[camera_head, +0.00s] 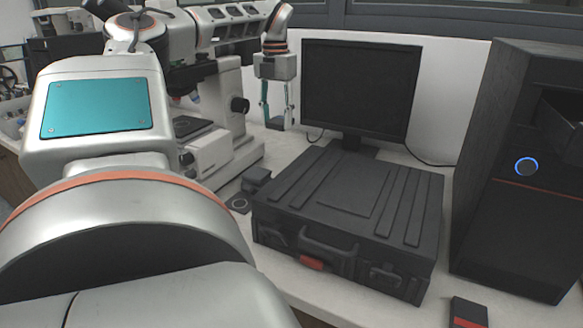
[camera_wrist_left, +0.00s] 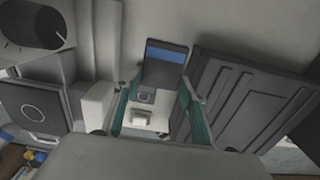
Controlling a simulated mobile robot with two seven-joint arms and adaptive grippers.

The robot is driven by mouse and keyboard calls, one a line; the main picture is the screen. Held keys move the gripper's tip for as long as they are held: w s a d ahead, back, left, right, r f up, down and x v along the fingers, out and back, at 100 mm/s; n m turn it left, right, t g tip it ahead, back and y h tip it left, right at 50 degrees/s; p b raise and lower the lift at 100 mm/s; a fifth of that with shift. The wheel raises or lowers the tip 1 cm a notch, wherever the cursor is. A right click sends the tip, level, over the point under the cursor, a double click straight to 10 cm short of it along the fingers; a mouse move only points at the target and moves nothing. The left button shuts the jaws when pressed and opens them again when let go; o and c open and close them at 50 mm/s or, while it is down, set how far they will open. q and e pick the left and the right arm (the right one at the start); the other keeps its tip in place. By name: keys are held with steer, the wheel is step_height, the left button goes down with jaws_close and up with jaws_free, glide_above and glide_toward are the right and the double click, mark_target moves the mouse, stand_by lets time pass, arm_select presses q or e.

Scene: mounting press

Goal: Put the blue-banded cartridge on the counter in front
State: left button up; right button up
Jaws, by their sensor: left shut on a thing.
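The blue-banded cartridge (camera_wrist_left: 165,58), a dark block with a blue band across it, shows in the left wrist view between the fingertips of my left gripper (camera_wrist_left: 163,78). The teal fingers are shut on its sides. In the head view my left gripper (camera_head: 277,118) points down, held above the counter (camera_head: 232,218) between the microscope and the black case, left of the monitor. The cartridge is hard to make out there. My right gripper is not in view.
A closed black case (camera_head: 345,205) fills the middle of the counter. A microscope (camera_head: 215,150) stands left, a monitor (camera_head: 358,90) behind, and a black tower (camera_head: 525,170) right. A small dark block (camera_head: 258,178) and a red-marked dark block (camera_head: 468,312) lie beside the case.

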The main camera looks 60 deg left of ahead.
arm_select(q)
step_height(320, 180, down, 17)
steer(key=shift+r, duration=0.15)
stand_by(0.5)
steer(key=o, duration=1.1)
steer(key=shift+o, duration=0.2)
